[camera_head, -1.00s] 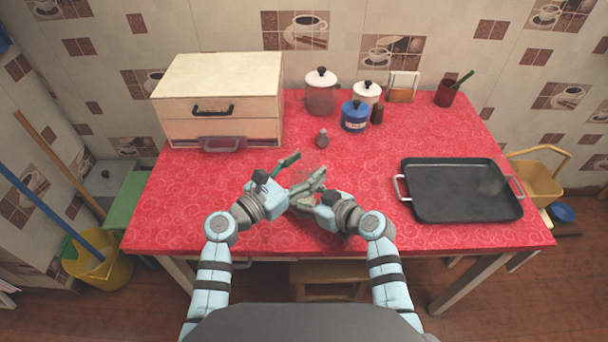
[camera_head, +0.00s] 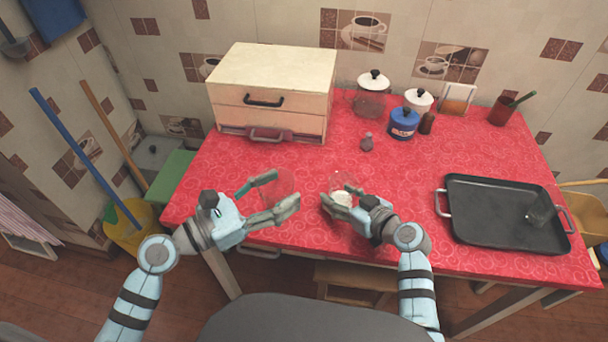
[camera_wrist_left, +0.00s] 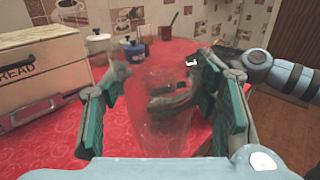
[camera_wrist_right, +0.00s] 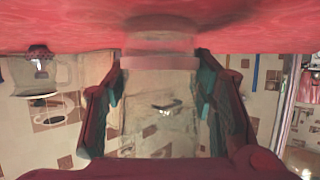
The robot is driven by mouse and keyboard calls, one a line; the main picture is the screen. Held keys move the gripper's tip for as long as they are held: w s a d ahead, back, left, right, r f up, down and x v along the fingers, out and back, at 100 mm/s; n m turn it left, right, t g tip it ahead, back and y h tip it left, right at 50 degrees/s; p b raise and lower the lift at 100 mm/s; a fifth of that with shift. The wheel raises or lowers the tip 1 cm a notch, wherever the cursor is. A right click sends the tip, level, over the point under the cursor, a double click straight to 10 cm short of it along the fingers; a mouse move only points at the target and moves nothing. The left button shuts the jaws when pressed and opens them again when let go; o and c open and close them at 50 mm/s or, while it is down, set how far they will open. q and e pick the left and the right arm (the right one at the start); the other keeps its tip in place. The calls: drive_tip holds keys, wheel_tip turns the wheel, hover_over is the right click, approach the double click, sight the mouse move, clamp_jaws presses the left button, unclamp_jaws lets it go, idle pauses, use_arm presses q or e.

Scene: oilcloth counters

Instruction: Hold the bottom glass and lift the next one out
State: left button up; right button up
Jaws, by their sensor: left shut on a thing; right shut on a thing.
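My left gripper (camera_head: 279,191) is shut on a clear glass (camera_head: 284,180), held near the front of the red counter. This see-through glass also stands between the fingers in the left wrist view (camera_wrist_left: 160,112). My right gripper (camera_head: 338,197) is shut on another clear glass (camera_head: 346,181) to the right. That glass fills the gap between the fingers in the right wrist view (camera_wrist_right: 160,105), where the picture is upside down. The two glasses are apart. A third clear glass (camera_head: 540,210) is on the black tray. The transparent outlines are faint, so exact edges are hard to tell.
The black tray (camera_head: 490,232) lies at the right of the red counter (camera_head: 225,180). A cream bread box (camera_head: 270,85) stands back left.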

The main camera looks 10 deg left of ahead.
drive_tip(key=o, duration=1.4)
drive_tip(key=shift+d, duration=0.1)
drive_tip(key=v, duration=1.2)
drive_tip(key=shift+f, duration=0.1)
drive_tip(key=shift+d, duration=0.1)
